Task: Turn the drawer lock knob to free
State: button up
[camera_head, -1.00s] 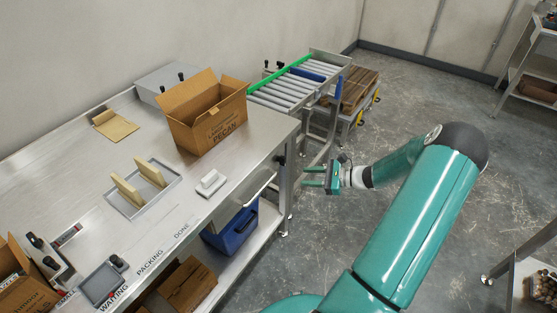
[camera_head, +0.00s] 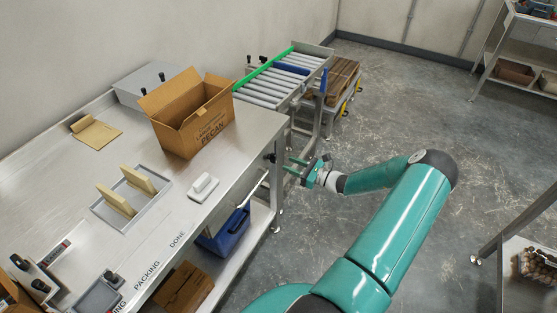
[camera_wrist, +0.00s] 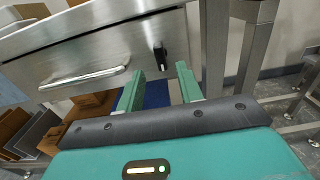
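The drawer lock knob (camera_head: 272,157) is small and black, on the front face of the steel bench near its right corner. In the wrist view the knob (camera_wrist: 160,57) stands roughly upright on the metal drawer front (camera_wrist: 100,48), to the right of the long bar handle (camera_wrist: 85,78). My gripper (camera_head: 287,166) is in front of the knob and a little apart from it. In the wrist view its two green fingers (camera_wrist: 161,75) are spread, with the knob showing between and beyond their tips. Nothing is held. The drawer looks closed.
A blue bin (camera_head: 226,234) sits on the shelf under the bench. A bench leg (camera_wrist: 213,50) stands right of the knob. A PECAN carton (camera_head: 192,125), a grey tray (camera_head: 107,212) and a white block (camera_head: 203,188) are on the bench top. Floor to the right is open.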

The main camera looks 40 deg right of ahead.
aim_at(276, 159)
jog(key=x, duration=0.5)
jog(key=shift+w+a, duration=0.1)
jog(key=shift+w, duration=0.3)
grip_shut()
